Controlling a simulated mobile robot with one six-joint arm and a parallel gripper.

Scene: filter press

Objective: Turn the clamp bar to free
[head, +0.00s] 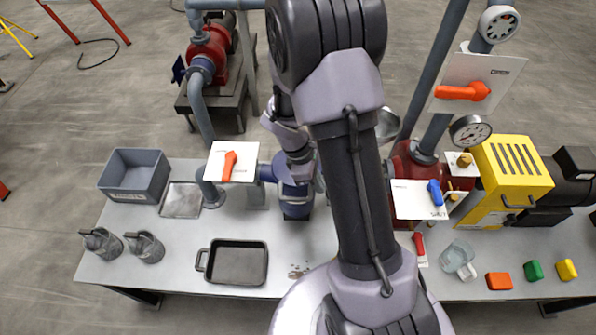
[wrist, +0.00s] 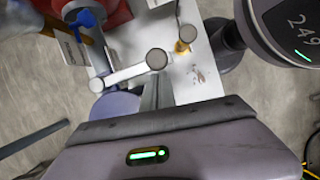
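In the wrist view a pale bar (wrist: 126,72), which looks like the clamp bar, runs at a slant between two round grey ends. Its right end (wrist: 156,59) is higher in the picture than its left end. My gripper (wrist: 157,82) reaches up from the bottom of the wrist view, its narrow grey finger part just below the bar's right end. I cannot tell whether it touches the bar or whether the fingers are apart. In the head view my arm hides the bar and the fingertips. The blue housing (head: 295,203) shows partly behind my arm.
An orange lever (head: 229,165) on a white plate is left of my arm. A blue lever (head: 435,192) and a large orange lever (head: 463,92) are to the right. A black tray (head: 238,263), a grey bin (head: 135,175) and a glass jug (head: 459,259) stand on the table.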

